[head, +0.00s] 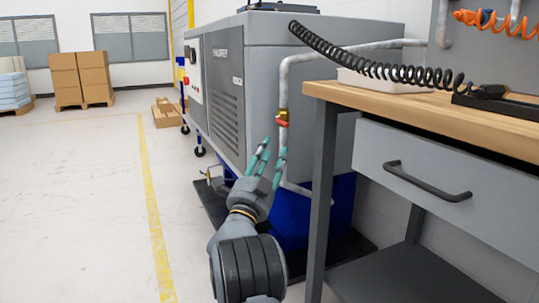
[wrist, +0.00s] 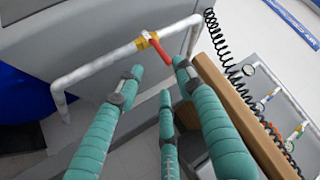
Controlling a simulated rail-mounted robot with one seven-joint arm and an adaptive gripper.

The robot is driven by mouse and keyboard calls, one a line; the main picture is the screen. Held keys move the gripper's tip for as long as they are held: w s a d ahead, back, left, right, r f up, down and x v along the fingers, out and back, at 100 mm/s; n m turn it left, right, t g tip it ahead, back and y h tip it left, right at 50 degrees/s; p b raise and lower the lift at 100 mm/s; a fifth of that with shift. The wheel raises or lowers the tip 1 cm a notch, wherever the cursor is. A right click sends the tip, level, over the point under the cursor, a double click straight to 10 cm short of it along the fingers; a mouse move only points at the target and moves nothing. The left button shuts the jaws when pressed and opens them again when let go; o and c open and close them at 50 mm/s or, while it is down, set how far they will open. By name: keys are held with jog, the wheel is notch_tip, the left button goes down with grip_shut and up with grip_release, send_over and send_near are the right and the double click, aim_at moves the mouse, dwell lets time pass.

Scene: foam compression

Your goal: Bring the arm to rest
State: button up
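My gripper (head: 268,152) is at the end of my arm in the lower middle of the head view, with its teal fingers pointing up. In the wrist view my gripper (wrist: 160,78) has its three teal fingers spread apart, with nothing between them. A grey pipe (head: 283,80) on the machine's side carries a brass valve with a red handle (head: 282,118), just above the fingertips in the head view. In the wrist view the red handle (wrist: 166,40) lies beyond the fingertips; I cannot tell whether any finger touches it.
The large grey machine (head: 225,85) stands behind my gripper. A workbench (head: 440,115) with a grey drawer is at the right, its leg close to my arm. A black coiled hose (head: 370,65) hangs above. Open floor (head: 80,200) lies left, with boxes (head: 80,78) farther back.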

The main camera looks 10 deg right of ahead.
aim_at(284, 125)
jog(key=shift+w, duration=0.1)
jog(key=x, duration=1.2)
jog(key=shift+r+p, duration=0.1)
jog(key=shift+p, duration=0.2)
